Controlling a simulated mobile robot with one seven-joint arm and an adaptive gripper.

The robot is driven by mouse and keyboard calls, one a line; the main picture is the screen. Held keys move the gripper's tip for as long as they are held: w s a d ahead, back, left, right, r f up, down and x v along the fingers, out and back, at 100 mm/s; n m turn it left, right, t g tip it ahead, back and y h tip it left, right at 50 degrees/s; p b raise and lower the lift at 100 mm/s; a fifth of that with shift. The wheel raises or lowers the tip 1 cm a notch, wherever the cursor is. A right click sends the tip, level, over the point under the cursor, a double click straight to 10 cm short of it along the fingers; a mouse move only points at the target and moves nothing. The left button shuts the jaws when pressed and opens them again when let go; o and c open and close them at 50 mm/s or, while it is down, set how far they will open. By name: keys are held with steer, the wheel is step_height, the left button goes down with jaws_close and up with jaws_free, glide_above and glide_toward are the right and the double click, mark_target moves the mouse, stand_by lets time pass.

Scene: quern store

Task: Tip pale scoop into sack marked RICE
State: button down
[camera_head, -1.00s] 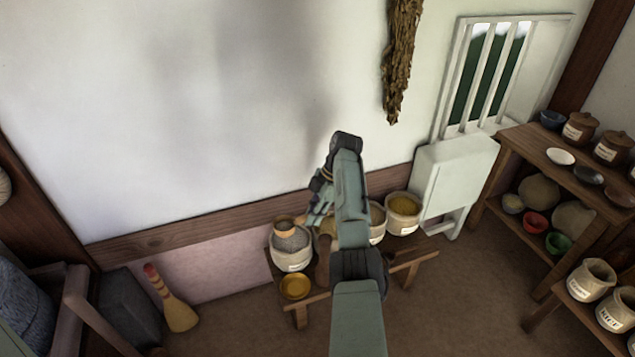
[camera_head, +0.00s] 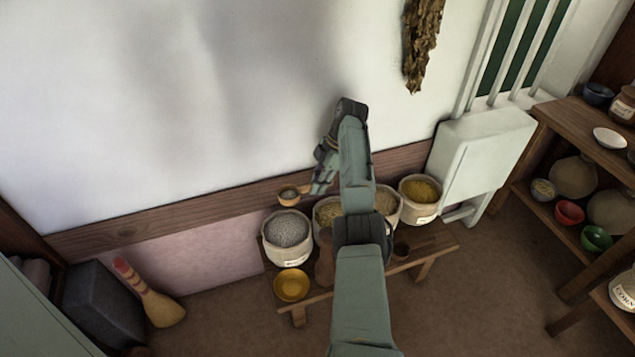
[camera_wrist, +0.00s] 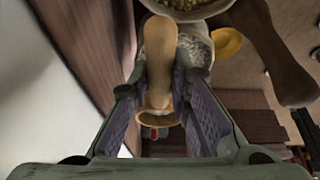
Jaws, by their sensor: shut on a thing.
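My gripper (camera_head: 318,186) is shut on the handle of a pale wooden scoop (camera_head: 289,196). The scoop is above and behind the left sack, apart from it. In the wrist view the scoop (camera_wrist: 161,55) lies between the jaws (camera_wrist: 158,110). What its bowl holds is too small to tell. A sack of grey-white grain (camera_head: 289,229) stands at the bench's left end. Beside it are a sack of pale grain (camera_head: 327,212), a sack partly behind my arm (camera_head: 388,204) and a sack of yellow grain (camera_head: 420,189). Their labels are too small to read, so I cannot tell which says RICE.
A yellow bowl (camera_head: 292,285) sits on the low bench (camera_head: 428,250) before the left sack. A dark brown wooden object (camera_wrist: 285,55) lies near the sacks in the wrist view. The wall (camera_head: 200,90) is close behind; shelves (camera_head: 575,125) stand at right.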

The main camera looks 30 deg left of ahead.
steer(key=shift+t, duration=0.3)
step_height(320, 180, down, 5)
steer(key=shift+f+b, duration=0.2)
steer(key=shift+b, duration=0.6)
steer(key=r+t+p, duration=0.1)
steer(key=p, duration=0.4)
steer(key=shift+s, duration=0.1)
steer(key=shift+f, duration=0.15)
steer(key=f+b, duration=0.1)
steer(key=b, duration=0.2)
steer(key=b, duration=0.2)
steer(key=g+b, duration=0.1)
steer(key=b, duration=0.2)
steer(key=shift+w+d+f+g, duration=0.1)
steer(key=shift+w+f+g, duration=0.2)
steer(key=r+p, duration=0.1)
steer(key=p, duration=0.2)
steer(key=shift+r, duration=0.1)
